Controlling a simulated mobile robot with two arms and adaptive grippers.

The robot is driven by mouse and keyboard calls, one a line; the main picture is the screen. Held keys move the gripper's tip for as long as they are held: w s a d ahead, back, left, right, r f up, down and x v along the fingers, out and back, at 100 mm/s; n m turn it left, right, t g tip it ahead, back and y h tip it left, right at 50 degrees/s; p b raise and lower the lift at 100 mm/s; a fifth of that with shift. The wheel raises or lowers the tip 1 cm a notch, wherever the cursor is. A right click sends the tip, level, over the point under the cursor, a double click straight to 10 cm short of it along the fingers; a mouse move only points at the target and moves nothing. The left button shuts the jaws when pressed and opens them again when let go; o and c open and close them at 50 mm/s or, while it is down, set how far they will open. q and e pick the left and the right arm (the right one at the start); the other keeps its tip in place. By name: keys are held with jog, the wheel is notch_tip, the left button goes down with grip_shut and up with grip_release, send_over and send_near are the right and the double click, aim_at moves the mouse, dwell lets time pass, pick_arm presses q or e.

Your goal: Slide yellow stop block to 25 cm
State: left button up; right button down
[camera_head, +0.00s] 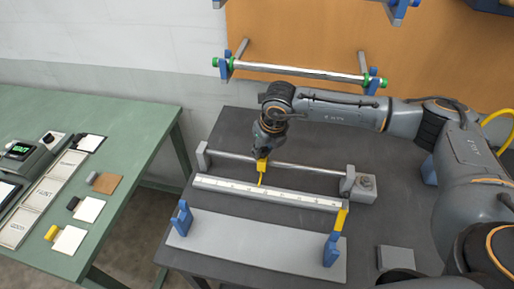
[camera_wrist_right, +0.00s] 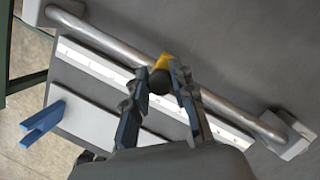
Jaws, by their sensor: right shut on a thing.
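The yellow stop block (camera_head: 262,166) sits around the metal rail (camera_head: 300,170), left of the rail's middle. A thin yellow pointer reaches from it to the white ruler (camera_head: 300,198). My right gripper (camera_head: 267,148) comes down from above and is shut on the block. In the right wrist view the block (camera_wrist_right: 163,62) shows yellow with a dark part between the fingers (camera_wrist_right: 160,85). The ruler (camera_wrist_right: 100,65) runs beside the rail (camera_wrist_right: 220,107); its numbers are too small to read. My left gripper is not in view.
Grey end supports (camera_head: 355,184) hold the rail. A grey plate (camera_head: 240,240) with blue brackets (camera_head: 331,250) lies in front. A green table (camera_head: 110,125) with cards and a scale stands left. A roller (camera_head: 300,72) hangs on the back wall.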

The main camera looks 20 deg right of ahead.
aim_at(287, 165)
jog(key=shift+s+d+f, duration=0.25)
jog(key=shift+s+f, duration=0.05)
jog(key=shift+s, duration=0.2)
jog(key=shift+s+d+b, duration=0.25)
jog(key=shift+s+d, duration=0.35)
jog(key=shift+d, duration=0.3)
jog(key=shift+s+d+b, duration=0.2)
jog(key=shift+s+d, duration=0.4)
jog(key=shift+d, duration=0.35)
jog(key=shift+s+d+b, duration=0.25)
jog(key=shift+s+d, duration=0.35)
jog(key=shift+d, duration=0.3)
jog(key=c, duration=1)
grip_release()
jog(key=shift+c, duration=0.2)
jog(key=shift+w+r, duration=0.1)
